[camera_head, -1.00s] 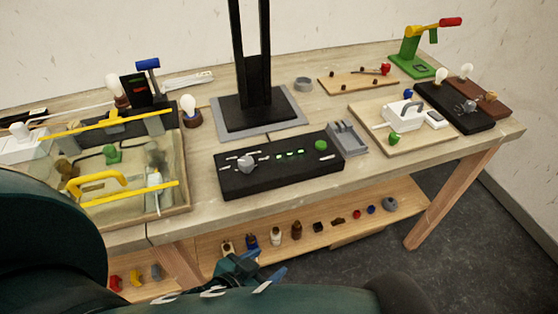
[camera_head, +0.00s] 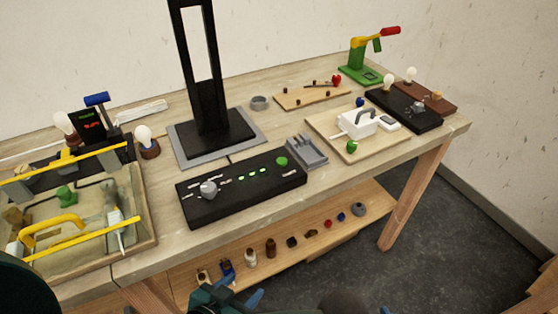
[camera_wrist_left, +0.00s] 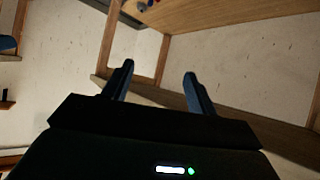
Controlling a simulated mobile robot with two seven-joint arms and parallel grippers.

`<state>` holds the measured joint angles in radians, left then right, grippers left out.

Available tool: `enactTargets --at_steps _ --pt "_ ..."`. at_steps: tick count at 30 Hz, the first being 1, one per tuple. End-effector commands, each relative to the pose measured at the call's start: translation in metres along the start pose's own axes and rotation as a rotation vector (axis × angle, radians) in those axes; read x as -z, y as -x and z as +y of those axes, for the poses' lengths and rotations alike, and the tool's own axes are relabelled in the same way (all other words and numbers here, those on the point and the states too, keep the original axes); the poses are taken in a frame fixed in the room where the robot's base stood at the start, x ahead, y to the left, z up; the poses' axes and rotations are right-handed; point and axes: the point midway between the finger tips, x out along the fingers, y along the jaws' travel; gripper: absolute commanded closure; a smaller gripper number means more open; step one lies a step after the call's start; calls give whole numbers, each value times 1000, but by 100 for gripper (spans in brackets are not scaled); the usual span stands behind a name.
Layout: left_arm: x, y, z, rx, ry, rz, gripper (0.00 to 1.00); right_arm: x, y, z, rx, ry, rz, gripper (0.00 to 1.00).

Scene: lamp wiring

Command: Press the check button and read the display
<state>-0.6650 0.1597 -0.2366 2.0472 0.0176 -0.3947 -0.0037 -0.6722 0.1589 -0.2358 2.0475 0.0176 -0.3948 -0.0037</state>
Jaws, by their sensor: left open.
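A black panel (camera_head: 240,190) lies near the table's front edge in the head view. It carries a grey knob (camera_head: 208,188), a row of small lit green marks (camera_head: 252,174) and a round green button (camera_head: 281,161). A small dark display (camera_head: 91,122) with red and green marks, too small to read, stands at the back left. My left gripper (camera_head: 240,293) is low at the bottom of the head view, in front of the table and apart from the panel. In the left wrist view its two fingers (camera_wrist_left: 158,85) are spread with nothing between them. My right gripper is not seen.
A glass-sided box with yellow bars (camera_head: 75,230) stands at the left. A black frame (camera_head: 205,80) rises behind the panel. A grey tray (camera_head: 307,152) is right of the panel, and a wooden board (camera_head: 372,143) lies beyond. A lower shelf (camera_head: 300,262) holds several small parts.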

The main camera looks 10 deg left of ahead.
Motion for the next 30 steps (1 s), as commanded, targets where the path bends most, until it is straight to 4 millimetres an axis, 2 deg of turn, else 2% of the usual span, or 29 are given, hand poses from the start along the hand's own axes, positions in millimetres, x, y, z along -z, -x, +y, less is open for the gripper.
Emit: enactTargets --at_steps 13,30 --pt "0 0 0 0 0 0 42 1 -1 0 0 1 3 64" --pt "0 0 0 0 0 0 89 6 -3 1 -1 3 12 64"
